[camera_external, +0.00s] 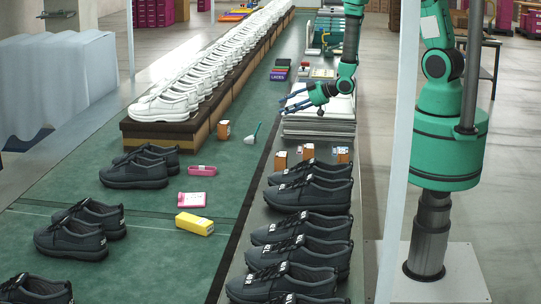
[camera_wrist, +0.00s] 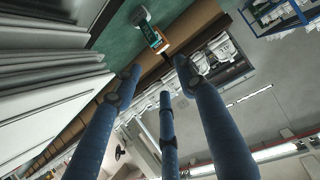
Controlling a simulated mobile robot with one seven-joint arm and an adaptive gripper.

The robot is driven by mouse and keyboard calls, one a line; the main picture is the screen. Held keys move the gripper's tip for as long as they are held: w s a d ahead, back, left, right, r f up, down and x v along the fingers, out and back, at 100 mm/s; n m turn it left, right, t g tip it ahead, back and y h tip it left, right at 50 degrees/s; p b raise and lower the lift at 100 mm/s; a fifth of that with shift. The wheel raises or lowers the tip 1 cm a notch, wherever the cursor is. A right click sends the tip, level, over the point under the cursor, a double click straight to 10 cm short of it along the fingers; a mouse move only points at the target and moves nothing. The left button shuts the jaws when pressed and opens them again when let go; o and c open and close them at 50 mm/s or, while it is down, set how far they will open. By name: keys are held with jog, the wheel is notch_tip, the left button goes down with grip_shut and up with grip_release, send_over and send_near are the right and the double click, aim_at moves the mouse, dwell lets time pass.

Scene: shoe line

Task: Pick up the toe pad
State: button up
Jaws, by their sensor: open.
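I cannot tell for sure which item is the toe pad. No item is clearly recognisable as one in either view. My gripper (camera_external: 290,101) is open, with its blue fingers pointing left above the stack of white sheets (camera_external: 318,128). In the wrist view the fingers of my gripper (camera_wrist: 158,85) are spread with nothing between them. The sheet stack (camera_wrist: 45,75) fills the left of the wrist view.
White shoes (camera_external: 215,65) line a raised rack on the green table (camera_external: 150,225). Dark shoes (camera_external: 305,235) stand in the right foreground. A yellow box (camera_external: 194,224), pink items (camera_external: 192,199) and small orange boxes (camera_external: 223,130) lie about.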

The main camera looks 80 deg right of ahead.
jog(key=shift+t, duration=0.4)
jog(key=s+f, duration=0.2)
jog(key=f, duration=0.1)
jog(key=shift+s+f, duration=0.1)
jog(key=shift+f, duration=0.1)
jog(key=x, duration=0.8)
jog(key=shift+w, duration=0.3)
jog(key=shift+f, duration=0.15)
jog(key=shift+x, duration=2.6)
jog(key=shift+a, duration=0.15)
jog(key=shift+c, duration=0.5)
